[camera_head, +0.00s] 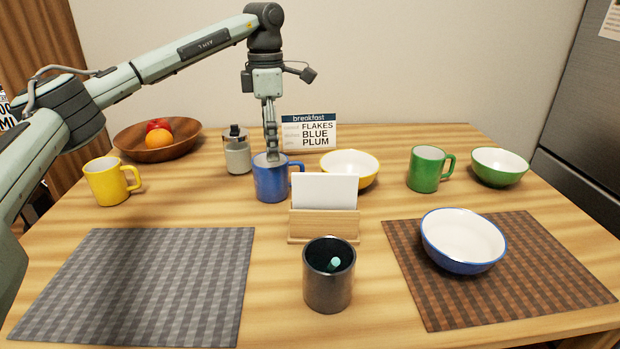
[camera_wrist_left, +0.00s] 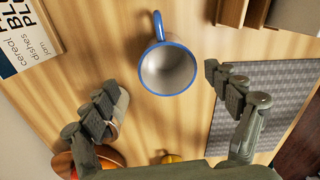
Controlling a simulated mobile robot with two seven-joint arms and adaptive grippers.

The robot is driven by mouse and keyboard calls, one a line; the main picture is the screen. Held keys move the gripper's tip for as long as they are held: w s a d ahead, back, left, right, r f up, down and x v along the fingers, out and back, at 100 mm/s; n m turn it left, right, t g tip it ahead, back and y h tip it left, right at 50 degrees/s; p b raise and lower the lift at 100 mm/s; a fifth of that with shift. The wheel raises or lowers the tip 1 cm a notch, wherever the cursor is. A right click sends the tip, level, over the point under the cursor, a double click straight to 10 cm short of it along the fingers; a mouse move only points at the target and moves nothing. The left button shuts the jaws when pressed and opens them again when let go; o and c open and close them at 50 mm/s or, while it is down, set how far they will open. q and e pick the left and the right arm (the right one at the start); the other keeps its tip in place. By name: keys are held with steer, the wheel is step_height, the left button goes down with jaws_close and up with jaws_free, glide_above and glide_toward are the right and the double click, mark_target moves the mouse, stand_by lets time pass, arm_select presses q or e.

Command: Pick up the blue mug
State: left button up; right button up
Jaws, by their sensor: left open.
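The blue mug (camera_head: 270,182) stands upright on the wooden table, left of the middle in the head view, its handle on the right. In the left wrist view the blue mug (camera_wrist_left: 168,70) is seen from above, with a blue rim, an empty pale inside and its handle toward the top edge. My left gripper (camera_head: 271,155) comes down from above, its fingers overlapping the mug's far rim in the head view. In the left wrist view its fingers are spread with nothing between them, and the mug lies beyond the tips. I cannot tell whether they touch. My right gripper is not in view.
A glass jar (camera_head: 237,155) stands close left of the mug, and a yellow-rimmed bowl (camera_head: 349,168) to its right. A card holder (camera_head: 323,226) is in front right; a breakfast sign (camera_head: 309,132) stands behind. The grey mat (camera_head: 140,285) is bare.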

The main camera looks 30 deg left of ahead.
mark_target(274, 174)
arm_select(q)
steer(key=f, duration=0.7)
steer(key=shift+s+d, duration=0.35)
steer(key=shift+f, duration=0.45)
steer(key=c, duration=1.4)
steer(key=shift+c, duration=0.6)
steer(key=shift+r, duration=0.2)
